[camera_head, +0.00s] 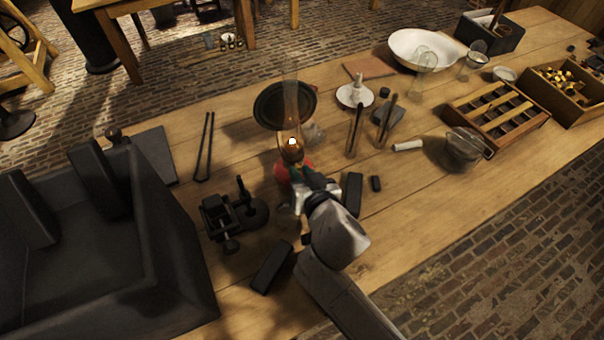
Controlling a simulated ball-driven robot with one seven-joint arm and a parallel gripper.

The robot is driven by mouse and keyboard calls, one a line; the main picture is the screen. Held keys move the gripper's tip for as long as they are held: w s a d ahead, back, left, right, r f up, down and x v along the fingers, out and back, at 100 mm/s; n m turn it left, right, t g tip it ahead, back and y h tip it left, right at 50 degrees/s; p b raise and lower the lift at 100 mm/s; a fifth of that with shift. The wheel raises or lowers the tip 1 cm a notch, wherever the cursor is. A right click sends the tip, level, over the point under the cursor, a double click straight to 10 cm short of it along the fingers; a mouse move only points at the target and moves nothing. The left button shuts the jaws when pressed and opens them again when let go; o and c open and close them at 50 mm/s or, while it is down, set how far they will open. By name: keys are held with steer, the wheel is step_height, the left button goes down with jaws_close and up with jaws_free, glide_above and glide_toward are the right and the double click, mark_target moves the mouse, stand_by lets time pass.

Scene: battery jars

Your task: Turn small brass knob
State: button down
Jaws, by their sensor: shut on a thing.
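A lit oil lamp stands near the middle of the bench, with a tall clear glass chimney (290,95), a brass burner (292,154) with a small bright flame, and a red body (282,173). My gripper (301,174) is at the near side of the lamp, just below the burner. Its jaws are shut on the small brass knob at the burner's side. The knob itself is hidden by the jaws and too small to make out. The lamp stands upright.
A dark round plate (268,107) is behind the lamp. Black tongs (204,147) and a dark clamp-like device (229,214) lie left. Glass tubes with dark rods (356,130) stand right. A large dark trough (185,270) fills the left front.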

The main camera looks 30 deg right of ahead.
steer(key=n+h+b, duration=0.1)
steer(key=n+h, duration=0.1)
steer(key=shift+a+n+b, duration=0.2)
steer(key=shift+n+b, duration=0.15)
steer(key=shift+n, duration=0.05)
steer(key=c, duration=1)
jaws_free()
steer(key=b+v, duration=0.1)
steer(key=v, duration=0.9)
steer(key=shift+s+a+r, duration=0.15)
steer(key=shift+s+r, duration=0.1)
steer(key=shift+r, duration=0.05)
